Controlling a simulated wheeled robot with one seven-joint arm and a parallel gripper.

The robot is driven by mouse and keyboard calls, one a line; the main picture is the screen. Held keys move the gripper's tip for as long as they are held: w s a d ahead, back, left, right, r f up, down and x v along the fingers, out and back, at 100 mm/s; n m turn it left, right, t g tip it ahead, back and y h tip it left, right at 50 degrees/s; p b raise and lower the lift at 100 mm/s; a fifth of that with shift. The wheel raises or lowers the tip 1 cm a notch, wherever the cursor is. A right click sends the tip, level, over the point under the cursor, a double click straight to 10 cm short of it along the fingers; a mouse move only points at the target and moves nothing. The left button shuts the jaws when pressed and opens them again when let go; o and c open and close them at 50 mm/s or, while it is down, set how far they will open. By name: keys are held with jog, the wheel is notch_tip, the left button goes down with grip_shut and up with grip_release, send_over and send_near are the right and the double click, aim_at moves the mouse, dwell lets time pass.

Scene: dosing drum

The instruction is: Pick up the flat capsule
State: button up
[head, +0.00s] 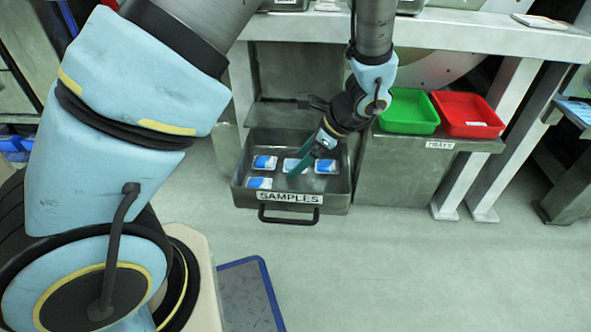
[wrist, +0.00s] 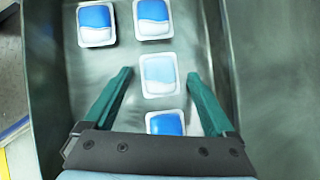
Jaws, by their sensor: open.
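Several white square capsules with blue-and-white faces lie in the grey metal samples drawer (head: 334,197). One capsule (wrist: 159,75) looks paler blue than the others; it is probably the flat one, though its depth is hard to judge from above. In the head view the paler capsule (head: 290,165) is partly hidden by my fingers. My gripper (wrist: 158,73) is open, with one teal finger on each side of the paler capsule and gaps on both sides. In the head view my gripper (head: 303,164) reaches down into the drawer. I cannot tell its exact height.
Brighter blue capsules lie at the upper left (wrist: 96,24), upper middle (wrist: 153,19) and below the paler one (wrist: 166,124). The drawer walls surround them. A green tray (head: 409,111) and a red tray (head: 467,115) stand to the right. The floor in front is clear.

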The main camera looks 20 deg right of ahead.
jog(key=c, duration=0.8)
jog(key=shift+o, duration=0.2)
